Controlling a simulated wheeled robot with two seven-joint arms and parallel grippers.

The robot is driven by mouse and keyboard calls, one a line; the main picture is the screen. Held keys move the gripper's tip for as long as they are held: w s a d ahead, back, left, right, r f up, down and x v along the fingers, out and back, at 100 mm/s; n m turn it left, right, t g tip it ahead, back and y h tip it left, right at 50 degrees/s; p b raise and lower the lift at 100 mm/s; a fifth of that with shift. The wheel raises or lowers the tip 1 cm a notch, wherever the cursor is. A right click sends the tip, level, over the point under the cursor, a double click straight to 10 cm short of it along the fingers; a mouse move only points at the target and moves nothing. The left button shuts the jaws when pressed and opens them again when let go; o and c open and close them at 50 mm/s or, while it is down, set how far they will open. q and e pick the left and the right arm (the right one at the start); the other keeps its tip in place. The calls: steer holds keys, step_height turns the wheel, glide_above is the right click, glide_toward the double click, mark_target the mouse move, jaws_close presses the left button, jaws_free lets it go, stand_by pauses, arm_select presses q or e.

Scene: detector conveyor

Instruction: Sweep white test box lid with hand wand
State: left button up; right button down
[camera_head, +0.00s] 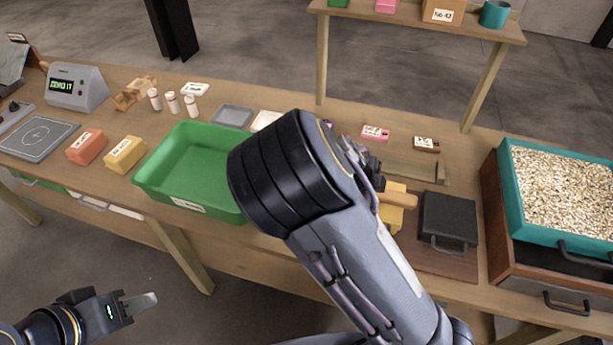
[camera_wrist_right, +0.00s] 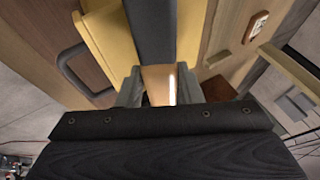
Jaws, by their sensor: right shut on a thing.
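My right gripper (camera_wrist_right: 160,88) is shut on a tan handle (camera_wrist_right: 158,84). A dark flat bar (camera_wrist_right: 151,30) extends beyond the handle, and together they look like the hand wand. In the head view my right wrist hides most of this gripper, and a tan handle end (camera_head: 398,201) sticks out beside it. A white item (camera_head: 266,120) shows partly behind my right wrist; I cannot tell whether it is the white test box. My left gripper (camera_head: 138,303) is low at the left, off the table and apart from everything; its finger gap is unclear.
A green tray (camera_head: 160,180) stands left of my right arm. A yellow block (camera_head: 391,218) lies under the handle, with a dark handled box (camera_head: 447,217) to the right. A teal tray of pellets (camera_head: 508,200) is at the far right. A raised shelf (camera_head: 420,23) stands behind.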

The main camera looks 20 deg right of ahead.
step_height(320, 180, up, 5)
steer(key=p, duration=0.3)
steer(key=shift+f+p, duration=0.2)
steer(key=shift+p, duration=0.2)
steer(key=shift+r, duration=0.7)
steer(key=shift+d, duration=0.1)
